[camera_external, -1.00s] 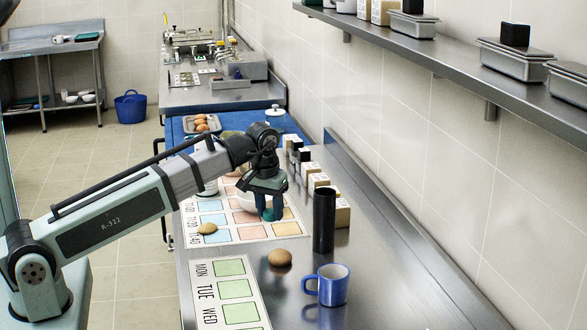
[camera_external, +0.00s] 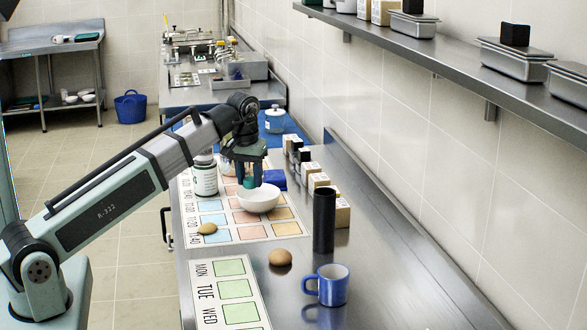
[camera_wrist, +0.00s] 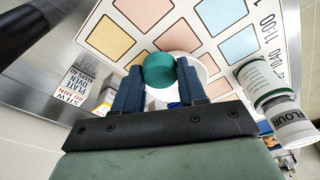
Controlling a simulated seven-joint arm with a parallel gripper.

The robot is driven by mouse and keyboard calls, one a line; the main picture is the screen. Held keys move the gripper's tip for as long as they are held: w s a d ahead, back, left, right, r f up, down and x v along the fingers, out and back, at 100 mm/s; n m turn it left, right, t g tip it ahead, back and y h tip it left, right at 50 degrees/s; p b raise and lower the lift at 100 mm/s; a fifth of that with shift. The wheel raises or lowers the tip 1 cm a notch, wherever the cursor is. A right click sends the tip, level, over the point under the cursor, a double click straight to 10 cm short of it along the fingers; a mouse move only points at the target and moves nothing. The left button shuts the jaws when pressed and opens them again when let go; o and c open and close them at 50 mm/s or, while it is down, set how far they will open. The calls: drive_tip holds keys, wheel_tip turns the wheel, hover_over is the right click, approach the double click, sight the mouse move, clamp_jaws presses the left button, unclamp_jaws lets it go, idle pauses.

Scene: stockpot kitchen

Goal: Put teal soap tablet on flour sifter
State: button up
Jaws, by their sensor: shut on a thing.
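My gripper (camera_external: 252,177) is shut on the teal soap tablet (camera_wrist: 158,70), held between its two dark fingertips. In the external view the tablet (camera_external: 249,183) hangs above the counter at the white bowl's far rim; whether it touches the rim is unclear. A white-and-green can marked FLOUR (camera_wrist: 285,118), apparently the flour sifter, is at the right of the wrist view. In the external view this can (camera_external: 205,180) stands upright, left of my gripper. Nothing shows on its top, though my arm passes close by it.
The white bowl (camera_external: 259,201) sits on the coloured chart below my gripper, with a blue block (camera_external: 276,179) behind it. Boxes, a black cylinder (camera_external: 324,220), a brown egg-like item (camera_external: 280,258) and a blue mug (camera_external: 333,286) stand right and nearer. Counter between them is bare.

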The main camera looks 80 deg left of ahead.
drive_tip(key=s+a+r+n, duration=0.1)
drive_tip(key=s+a+r, duration=0.4)
drive_tip(key=a+r, duration=0.55)
drive_tip(key=s+a+r+n, duration=0.1)
drive_tip(key=s+a+r, duration=0.5)
drive_tip(key=a, duration=0.8)
drive_tip(key=shift+w+d+f+m, duration=0.15)
drive_tip(key=shift+f+m, duration=0.65)
drive_tip(key=shift+f, duration=0.7)
drive_tip(key=shift+w+d+f+m, duration=0.1)
drive_tip(key=shift+d+f+m, duration=0.1)
drive_tip(key=shift+f+m, duration=1)
drive_tip(key=shift+w+d+f+m, duration=0.15)
drive_tip(key=shift+f+m, duration=0.25)
drive_tip(key=shift+f, duration=1.45)
drive_tip(key=shift+f, duration=0.2)
drive_tip(key=o, duration=1)
